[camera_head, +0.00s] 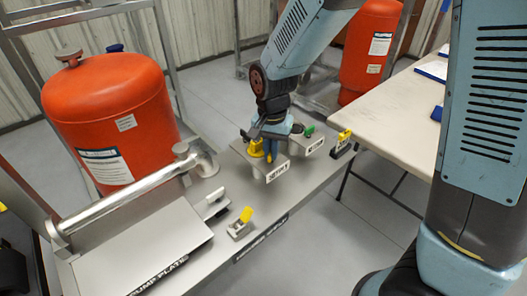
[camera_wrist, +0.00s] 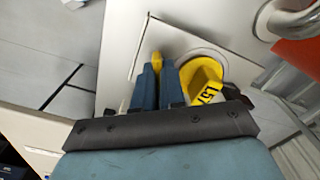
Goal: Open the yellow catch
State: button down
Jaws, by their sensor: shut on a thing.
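My gripper (camera_head: 268,153) is at the near grey box (camera_head: 265,168) on the skid. In the wrist view my two blue fingers (camera_wrist: 157,85) are closed around a narrow yellow piece (camera_wrist: 156,61), with its tip showing between them. I cannot tell how this piece is fixed to the box. Right beside the fingers is a rounded yellow part (camera_wrist: 204,74) with a tag, also seen in the head view (camera_head: 256,148). A small catch with a raised yellow lever (camera_head: 246,214) stands apart at the skid's front edge. Another yellow-topped catch (camera_head: 344,136) is at the far end.
A catch with a white lever (camera_head: 214,200) is left of the front yellow one. A second box with a green part (camera_head: 309,131) stands just right of my gripper. A silver pipe (camera_head: 125,200) and red tanks (camera_head: 110,120) flank the skid. A table (camera_head: 415,120) is at right.

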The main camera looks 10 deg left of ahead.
jog(key=shift+d+m, duration=0.1)
jog(key=shift+m, duration=0.9)
jog(key=shift+s, duration=0.1)
jog(key=shift+m, duration=1.8)
jog(key=c, duration=1.2)
grip_release()
jog(key=shift+m, duration=0.3)
jog(key=shift+r, duration=3.55)
